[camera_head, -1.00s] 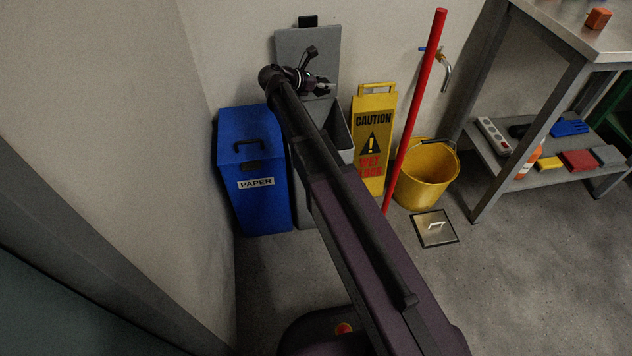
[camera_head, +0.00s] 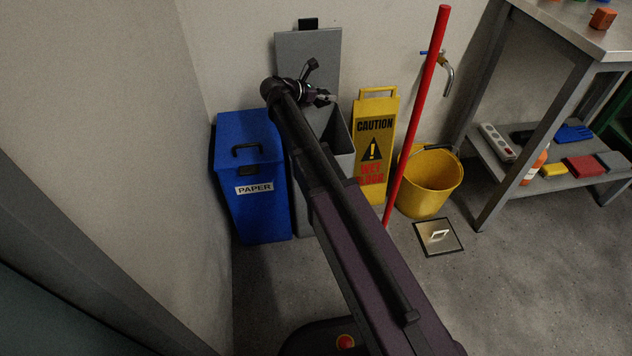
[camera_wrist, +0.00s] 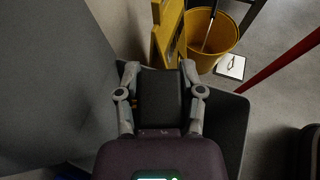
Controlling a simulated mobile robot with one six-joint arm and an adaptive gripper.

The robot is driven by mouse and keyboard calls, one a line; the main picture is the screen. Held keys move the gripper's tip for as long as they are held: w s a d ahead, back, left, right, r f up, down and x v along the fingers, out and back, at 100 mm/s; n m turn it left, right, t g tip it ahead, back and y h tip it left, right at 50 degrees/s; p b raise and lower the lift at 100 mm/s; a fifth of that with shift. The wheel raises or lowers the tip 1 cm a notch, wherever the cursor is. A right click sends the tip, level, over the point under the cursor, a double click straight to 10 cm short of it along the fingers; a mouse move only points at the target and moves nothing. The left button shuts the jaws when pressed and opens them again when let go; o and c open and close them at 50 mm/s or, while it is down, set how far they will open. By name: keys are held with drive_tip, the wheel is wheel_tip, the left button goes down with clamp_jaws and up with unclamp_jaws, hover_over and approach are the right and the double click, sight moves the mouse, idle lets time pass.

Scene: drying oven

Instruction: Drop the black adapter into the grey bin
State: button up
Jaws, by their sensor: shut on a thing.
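The grey bin (camera_head: 342,143) stands against the wall with its lid (camera_head: 306,65) raised upright behind it. My gripper (camera_head: 328,98) is over the bin's opening, in front of the lid. In the wrist view, my gripper (camera_wrist: 160,72) is shut on the black adapter (camera_wrist: 160,100), a dark block between its two fingers. The bin's dark opening (camera_wrist: 228,122) shows below and to the right of the adapter. The adapter cannot be made out clearly in the head view, and my arm hides part of the bin.
A blue paper bin (camera_head: 257,205) stands left of the grey bin. A yellow caution sign (camera_head: 377,125) stands close on its right, then a red pole (camera_head: 418,115) and a yellow bucket (camera_head: 428,190). A metal table (camera_head: 575,45) with a lower shelf is at right.

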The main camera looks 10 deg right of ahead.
drive_tip(key=shift+f+b, duration=2.75)
drive_tip(key=shift+f, duration=0.15)
drive_tip(key=o, duration=1.2)
drive_tip(key=shift+o, duration=0.2)
drive_tip(key=shift+r, duration=0.2)
wheel_tip(320, 180, up, 6)
drive_tip(key=p, duration=0.6)
drive_tip(key=s+r+p, duration=0.4)
drive_tip(key=r+p, duration=0.7)
drive_tip(key=p, duration=0.1)
drive_tip(key=s+a+r+p, duration=0.1)
drive_tip(key=s+r+p, duration=0.3)
drive_tip(key=r+p, duration=0.7)
drive_tip(key=shift+s+a+r+p, duration=0.25)
drive_tip(key=shift+s+r+p, duration=0.1)
drive_tip(key=shift+r, duration=0.35)
